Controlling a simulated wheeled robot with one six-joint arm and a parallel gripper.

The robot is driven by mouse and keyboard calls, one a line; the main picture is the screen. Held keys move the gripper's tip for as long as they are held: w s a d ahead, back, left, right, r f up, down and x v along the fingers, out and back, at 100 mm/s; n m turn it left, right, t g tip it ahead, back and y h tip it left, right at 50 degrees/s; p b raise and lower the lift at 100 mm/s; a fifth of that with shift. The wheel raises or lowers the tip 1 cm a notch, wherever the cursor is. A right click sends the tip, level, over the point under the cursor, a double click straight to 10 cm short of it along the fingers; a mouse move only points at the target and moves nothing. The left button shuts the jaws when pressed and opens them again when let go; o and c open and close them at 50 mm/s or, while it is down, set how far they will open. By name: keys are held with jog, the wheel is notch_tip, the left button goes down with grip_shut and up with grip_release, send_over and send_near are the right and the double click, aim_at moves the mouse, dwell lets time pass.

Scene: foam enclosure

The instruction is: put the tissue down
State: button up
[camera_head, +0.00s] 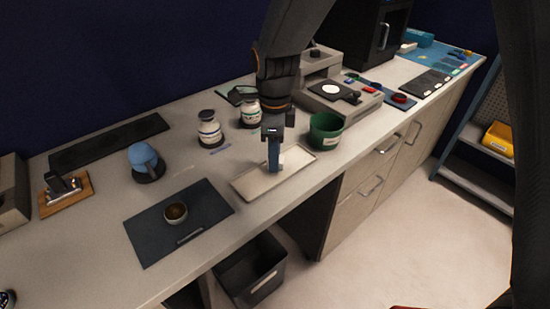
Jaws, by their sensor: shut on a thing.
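My gripper (273,166) points down over the pale rectangular tray (248,187) near the counter's front edge. It is shut on a small white thing, which I take to be the tissue (281,161). Only a small part of the tissue shows beside the fingers; the rest is hidden behind them. The tissue is at or just above the tray's surface; I cannot tell whether it touches.
A green pot (325,131) stands just right of the tray. Two jars, a left one (210,130) and a right one (250,112), stand behind it. A dark mat (150,232) with a small cup (176,213) lies to the left. A dark bin (255,284) stands below the counter.

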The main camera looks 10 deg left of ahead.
jog(key=shift+f, duration=0.75)
jog(key=o, duration=1.1)
jog(key=shift+f, duration=0.15)
notch_tip(320, 180, up, 12)
jog(key=b, duration=0.2)
jog(key=s+d+f+n, duration=0.3)
jog(key=d+n, duration=0.2)
jog(key=d, duration=0.4)
jog(key=s+d+f+n, duration=0.3)
jog(key=d+n, duration=0.3)
jog(key=d, duration=0.4)
jog(key=s+d+f+n+t, duration=0.1)
jog(key=s+d+f+n, duration=0.2)
jog(key=d+n, duration=0.3)
jog(key=d+f, duration=0.1)
jog(key=d, duration=0.2)
jog(key=shift+s+d, duration=0.15)
jog(key=shift+d, duration=0.15)
